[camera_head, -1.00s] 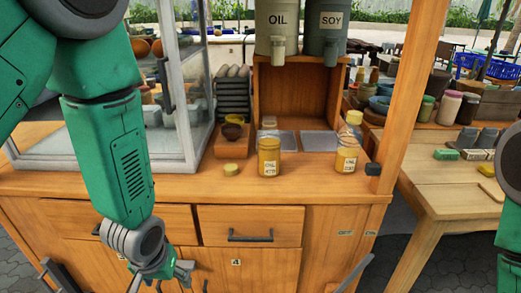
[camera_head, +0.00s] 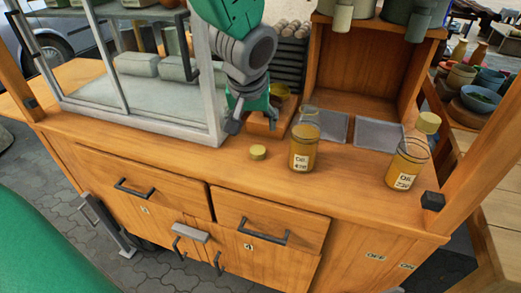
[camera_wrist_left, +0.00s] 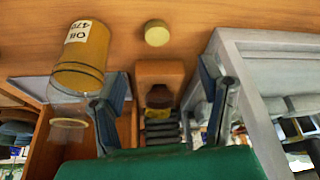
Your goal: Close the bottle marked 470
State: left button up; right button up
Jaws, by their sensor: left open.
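The bottle marked 470 (camera_head: 302,155) stands upright on the wooden counter, with amber contents and a clear upper part with no lid on it. It also shows in the left wrist view (camera_wrist_left: 82,52), upside down. A round yellow lid (camera_head: 258,152) lies on the counter just left of the bottle; it shows in the left wrist view too (camera_wrist_left: 157,33). My left gripper (camera_head: 252,125) is open and empty, over the counter behind the lid and left of the bottle. In the wrist view its fingers (camera_wrist_left: 163,105) are wide apart. My right gripper is not in view.
A second, lidded bottle (camera_head: 408,168) stands to the right. A glass cabinet (camera_head: 215,120) is close on the left of my gripper. Behind it are a small wooden block with a bowl (camera_wrist_left: 160,72) and grey trays (camera_head: 378,134). The front counter edge is clear.

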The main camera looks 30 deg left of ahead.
pick_arm(q)
jog(key=b, duration=0.2)
send_over(258, 150)
jog(key=s+d, duration=0.1)
jog(key=s, duration=0.2)
jog(key=f, duration=0.7)
jog(key=shift+w, duration=0.2)
jog(key=shift+w+f, duration=0.25)
jog(key=shift+f, duration=0.15)
jog(key=shift+a, duration=0.1)
jog(key=shift+a+f, duration=0.1)
jog(key=shift+f, duration=0.05)
jog(key=b+x, duration=0.1)
jog(key=x, duration=0.4)
jog(key=shift+w, duration=0.2)
jog(key=c, duration=0.8)
